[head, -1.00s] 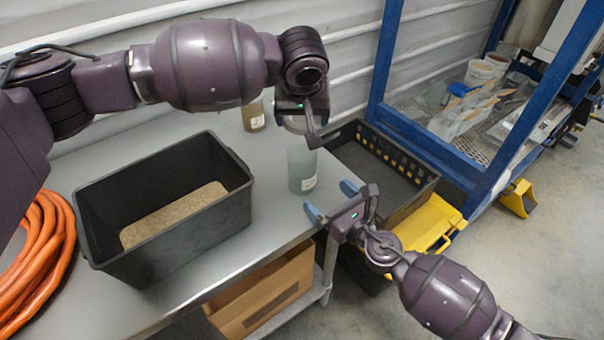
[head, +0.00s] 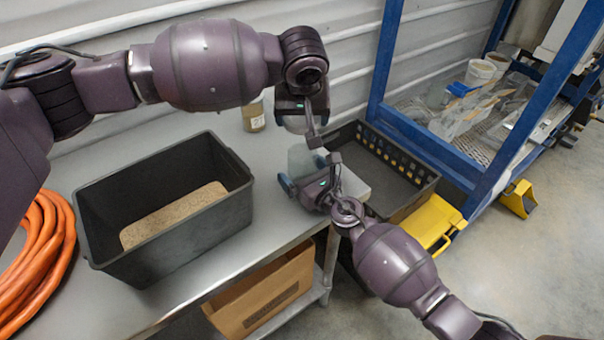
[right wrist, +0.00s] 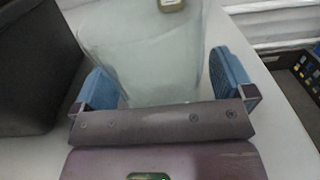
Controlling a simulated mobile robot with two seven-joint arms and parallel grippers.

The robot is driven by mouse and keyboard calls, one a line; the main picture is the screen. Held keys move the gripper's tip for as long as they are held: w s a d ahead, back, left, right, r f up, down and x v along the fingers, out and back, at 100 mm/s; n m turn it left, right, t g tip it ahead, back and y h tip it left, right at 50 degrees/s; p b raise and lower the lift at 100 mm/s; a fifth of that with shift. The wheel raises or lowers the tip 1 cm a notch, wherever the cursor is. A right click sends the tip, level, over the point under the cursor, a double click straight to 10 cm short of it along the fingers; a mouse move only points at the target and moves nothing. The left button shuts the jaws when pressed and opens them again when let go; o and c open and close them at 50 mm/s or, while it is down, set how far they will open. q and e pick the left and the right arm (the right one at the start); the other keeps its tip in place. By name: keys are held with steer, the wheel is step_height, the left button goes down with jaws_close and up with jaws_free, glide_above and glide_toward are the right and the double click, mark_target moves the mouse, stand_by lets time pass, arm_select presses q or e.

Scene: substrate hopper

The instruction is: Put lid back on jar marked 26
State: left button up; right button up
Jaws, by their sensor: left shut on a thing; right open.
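A pale, translucent jar (head: 300,158) stands upright near the table's right end, and it fills the middle of the right wrist view (right wrist: 150,60). Its number cannot be read now. My left gripper (head: 307,124) is shut on a pale lid (head: 294,124), held above the jar; the gap between them is hard to judge. My right gripper (head: 304,172) is open with its blue fingers on either side of the jar. In the right wrist view, the right gripper (right wrist: 165,80) shows space between the jar and the right finger; the left finger is close to the jar.
Another labelled jar (head: 254,116) stands farther back on the grey table (head: 225,262). A black bin (head: 165,238) with brown substrate stands left. A black crate (head: 405,205) and blue frame (head: 445,150) are right of the table.

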mark_target(302, 145)
stand_by(0.3)
steer(key=c, duration=1.3)
arm_select(q)
steer(key=shift+f, duration=2.5)
steer(key=shift+f, duration=0.9)
steer(key=shift+f, duration=0.55)
